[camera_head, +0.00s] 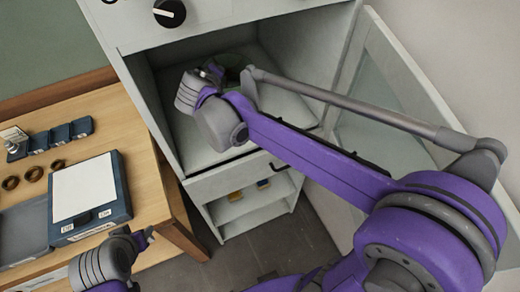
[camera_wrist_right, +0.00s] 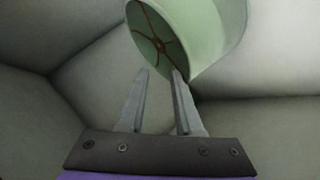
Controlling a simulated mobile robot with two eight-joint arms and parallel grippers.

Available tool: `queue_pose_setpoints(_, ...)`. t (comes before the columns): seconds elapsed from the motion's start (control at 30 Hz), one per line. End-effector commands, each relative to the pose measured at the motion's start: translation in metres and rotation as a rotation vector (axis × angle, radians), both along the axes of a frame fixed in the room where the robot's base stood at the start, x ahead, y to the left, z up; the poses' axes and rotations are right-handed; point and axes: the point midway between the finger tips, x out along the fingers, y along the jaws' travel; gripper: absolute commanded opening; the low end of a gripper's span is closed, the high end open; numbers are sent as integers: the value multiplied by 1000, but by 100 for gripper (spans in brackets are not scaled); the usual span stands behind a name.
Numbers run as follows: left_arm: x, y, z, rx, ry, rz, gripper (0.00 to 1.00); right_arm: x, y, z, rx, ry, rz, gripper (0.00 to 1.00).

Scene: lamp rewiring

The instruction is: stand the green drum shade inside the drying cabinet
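The green drum shade (camera_wrist_right: 207,30) is inside the drying cabinet (camera_head: 290,95), partly hidden by my right arm in the head view (camera_head: 233,61). The right wrist view looks into its round end, where a brown spoked frame shows. The shade appears tilted in that view. My right gripper (camera_wrist_right: 162,73) is inside the cabinet with its fingers apart. Its fingertips are at the shade's near rim, the right one overlapping it in view; I cannot tell whether they touch. My left gripper (camera_head: 146,236) is outside, low near the table's front edge, and its opening is unclear.
The cabinet door (camera_head: 385,95) stands open on the right, with my right arm crossing the opening. A lower shelf compartment (camera_head: 245,208) holds small yellow and blue items. The wooden table (camera_head: 105,105) at left carries a blue box with a white top, rings and small dark blocks.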

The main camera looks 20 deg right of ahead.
Motion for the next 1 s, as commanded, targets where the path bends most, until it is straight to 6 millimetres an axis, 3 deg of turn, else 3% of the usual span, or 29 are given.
queue_pose_setpoints(0.2, 0, 0, 0, 0, 0, 0, 50, -116, -46, -49, 261, 136, -137, 34)
queue_pose_setpoints(0.4, 0, 0, 0, 0, 0, 0, 50, -222, -49, -108, 542, 244, -235, 34)
queue_pose_setpoints(0.5, 0, 0, 0, 0, 0, 0, 50, -254, -42, -128, 645, 275, -260, 34)
queue_pose_setpoints(0.7, 0, 0, 0, 0, 0, 0, 50, -280, -32, -146, 739, 298, -277, 34)
queue_pose_setpoints(1.0, 0, 0, 0, 0, 0, 0, 50, -280, -32, -146, 742, 299, -277, 34)
